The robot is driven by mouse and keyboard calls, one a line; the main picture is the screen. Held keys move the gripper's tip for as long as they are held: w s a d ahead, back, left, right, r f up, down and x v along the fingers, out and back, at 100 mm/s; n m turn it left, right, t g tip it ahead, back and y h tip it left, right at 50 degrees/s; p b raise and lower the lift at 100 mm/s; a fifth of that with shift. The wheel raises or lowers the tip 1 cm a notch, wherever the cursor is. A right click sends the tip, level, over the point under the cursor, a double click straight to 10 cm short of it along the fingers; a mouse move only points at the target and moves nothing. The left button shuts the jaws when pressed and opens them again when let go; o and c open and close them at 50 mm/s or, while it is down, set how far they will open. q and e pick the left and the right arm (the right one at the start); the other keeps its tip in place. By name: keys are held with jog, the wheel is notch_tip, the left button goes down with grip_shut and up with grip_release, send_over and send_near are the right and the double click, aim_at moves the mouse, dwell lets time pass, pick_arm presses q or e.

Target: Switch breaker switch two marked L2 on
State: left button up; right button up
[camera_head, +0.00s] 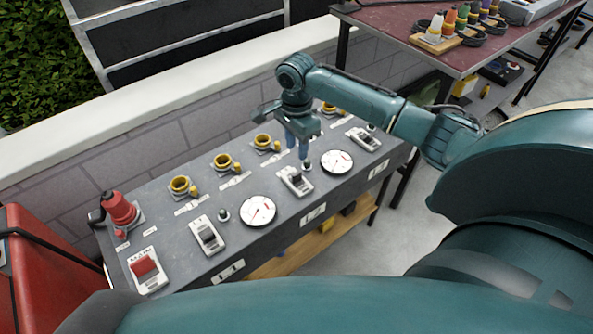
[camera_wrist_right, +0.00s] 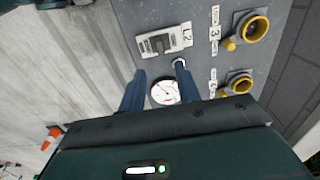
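The L2 breaker (camera_head: 295,180) is a light plate with a dark lever, in the middle of the dark panel box. The label L2 (camera_head: 313,212) is on the box's front face below it. The breaker also shows in the right wrist view (camera_wrist_right: 163,42), beyond my fingertips. I cannot tell its lever's position for sure. My right gripper (camera_head: 297,150) points down just behind the breaker in the head view. Its two blue fingers are apart with nothing held, as the right wrist view (camera_wrist_right: 160,68) also shows. My left gripper is not in view.
The panel box (camera_head: 175,225) also carries the L1 breaker (camera_head: 207,235), the L3 breaker (camera_head: 364,139), a red switch (camera_head: 145,271), a red plug (camera_head: 120,209), round gauges (camera_head: 258,211) and yellow sockets (camera_head: 222,161). A red table (camera_head: 400,20) with coloured connectors stands at the back right.

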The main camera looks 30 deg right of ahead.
aim_at(297, 173)
notch_tip(297, 173, down, 10)
jog(key=shift+r+b, duration=0.25)
jog(key=shift+b, duration=0.35)
jog(key=shift+c, duration=0.3)
grip_shut()
